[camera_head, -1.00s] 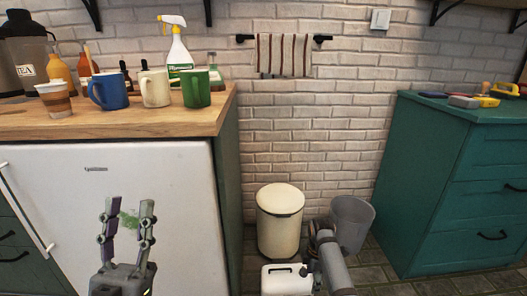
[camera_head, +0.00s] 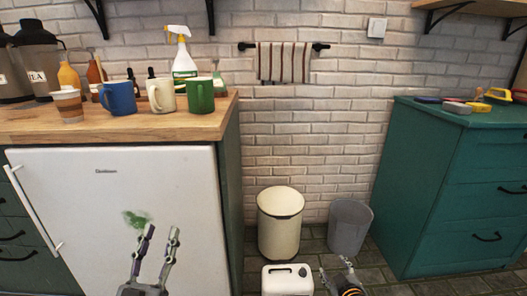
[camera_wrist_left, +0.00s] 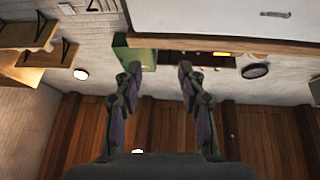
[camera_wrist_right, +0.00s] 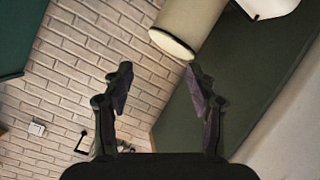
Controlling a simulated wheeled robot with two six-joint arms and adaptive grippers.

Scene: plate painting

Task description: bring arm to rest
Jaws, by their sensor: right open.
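My left gripper (camera_head: 162,230) is in front of the white fridge door, low in the head view, pointing up. Its two fingers are apart with nothing between them; the left wrist view also shows them apart (camera_wrist_left: 160,68). My right gripper (camera_head: 335,270) is at the bottom edge of the head view, partly cut off, beside the white canister. In the right wrist view its fingers (camera_wrist_right: 158,72) are spread and empty.
A fridge (camera_head: 95,200) with a green smear (camera_head: 135,219) stands below the wooden counter (camera_head: 150,127), which holds mugs and bottles. A cream bin (camera_head: 279,225), a grey bin (camera_head: 349,228) and a white canister (camera_head: 287,280) stand on the floor. A teal cabinet (camera_head: 450,190) is at right.

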